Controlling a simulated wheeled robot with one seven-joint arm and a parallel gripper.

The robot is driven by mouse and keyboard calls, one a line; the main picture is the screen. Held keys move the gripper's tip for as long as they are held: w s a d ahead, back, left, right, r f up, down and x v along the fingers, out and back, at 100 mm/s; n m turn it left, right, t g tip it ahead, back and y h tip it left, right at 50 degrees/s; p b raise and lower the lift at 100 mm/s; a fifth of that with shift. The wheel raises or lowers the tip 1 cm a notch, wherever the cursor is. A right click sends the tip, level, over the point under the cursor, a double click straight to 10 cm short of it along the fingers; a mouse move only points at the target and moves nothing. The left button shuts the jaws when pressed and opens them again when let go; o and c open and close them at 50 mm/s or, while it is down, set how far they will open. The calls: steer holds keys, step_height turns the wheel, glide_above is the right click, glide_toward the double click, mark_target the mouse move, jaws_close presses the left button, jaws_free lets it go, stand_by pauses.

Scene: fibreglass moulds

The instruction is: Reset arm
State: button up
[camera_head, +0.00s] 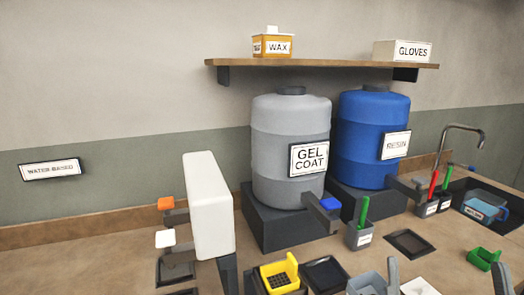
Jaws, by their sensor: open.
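The view looks across a wooden worktop (90,270) against a wall.
A grey GEL COAT drum (290,115) and blue RESIN drum (370,120) stand on dark bases. A white upright panel (208,205) stands left. A shelf (330,64) overhangs the drums.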

steer(key=s+f+m+g, duration=0.25)
steer(key=s+f, duration=0.25)
steer(key=f, duration=0.3)
steer(key=s+f+m+g, duration=0.2)
steer(key=s+f+g, duration=0.25)
steer(key=f, duration=0.35)
steer(key=s+a+f+n+g+y, duration=0.1)
steer(key=s+f+g+y, duration=0.1)
steer(key=s+f, duration=0.2)
steer(key=s+a+f+n+g+y, duration=0.1)
steer(key=s+f, duration=0.4)
steer(key=s, duration=0.5)
steer(key=shift+s+a+f+n+g+y, duration=0.25)
steer(key=shift+s+n+g+y, duration=0.15)
steer(key=shift+n+g+y, duration=0.4)
